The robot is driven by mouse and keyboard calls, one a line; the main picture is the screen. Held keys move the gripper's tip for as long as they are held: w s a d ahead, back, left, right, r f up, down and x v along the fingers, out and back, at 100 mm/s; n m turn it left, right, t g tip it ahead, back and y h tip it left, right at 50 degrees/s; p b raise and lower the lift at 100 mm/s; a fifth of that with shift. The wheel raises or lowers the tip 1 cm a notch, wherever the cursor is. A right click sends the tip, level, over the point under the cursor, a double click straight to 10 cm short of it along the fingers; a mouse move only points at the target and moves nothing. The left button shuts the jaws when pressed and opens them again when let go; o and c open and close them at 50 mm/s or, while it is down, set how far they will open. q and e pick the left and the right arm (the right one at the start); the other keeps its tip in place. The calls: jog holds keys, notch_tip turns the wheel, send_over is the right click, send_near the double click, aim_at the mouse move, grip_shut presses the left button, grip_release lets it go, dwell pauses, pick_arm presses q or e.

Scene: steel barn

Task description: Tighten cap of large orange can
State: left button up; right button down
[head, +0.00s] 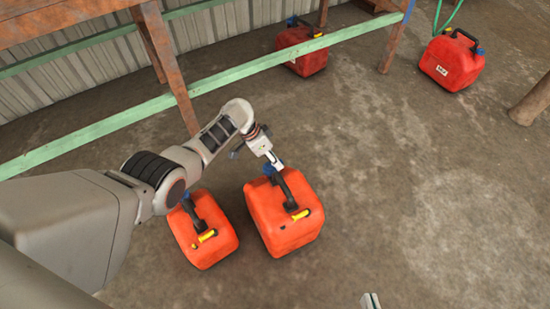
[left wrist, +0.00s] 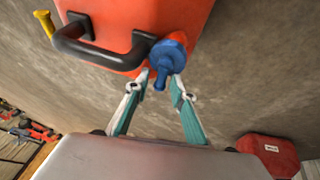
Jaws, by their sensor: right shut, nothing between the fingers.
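The large orange can (head: 291,236) stands upright on the floor, with a black handle and yellow piece on top. Its blue cap (head: 270,168) is at the far end of the top, partly hidden by my left gripper (head: 273,160). In the left wrist view, the can (left wrist: 172,14) fills the top and the blue cap (left wrist: 169,52) has a narrow stem. My left gripper (left wrist: 159,78) has its fingertips on either side of the cap, partly spread, with a gap beside the stem. Contact is unclear. My right gripper (head: 370,300) shows only its tips at the bottom edge, shut and empty.
A smaller orange can (head: 213,246) stands close left of the large one, under my left arm. Red cans stand behind (head: 308,62) and far right (head: 450,66). A green rail (head: 110,122) and rusty posts cross behind. The floor to the right is clear.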

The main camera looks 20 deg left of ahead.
pick_arm(q)
jog(key=shift+w, duration=0.1)
jog(key=shift+r, duration=0.1)
jog(key=shift+a+r, duration=0.2)
jog(key=shift+r, duration=0.4)
jog(key=v, duration=1)
jog(key=shift+a+r, duration=0.25)
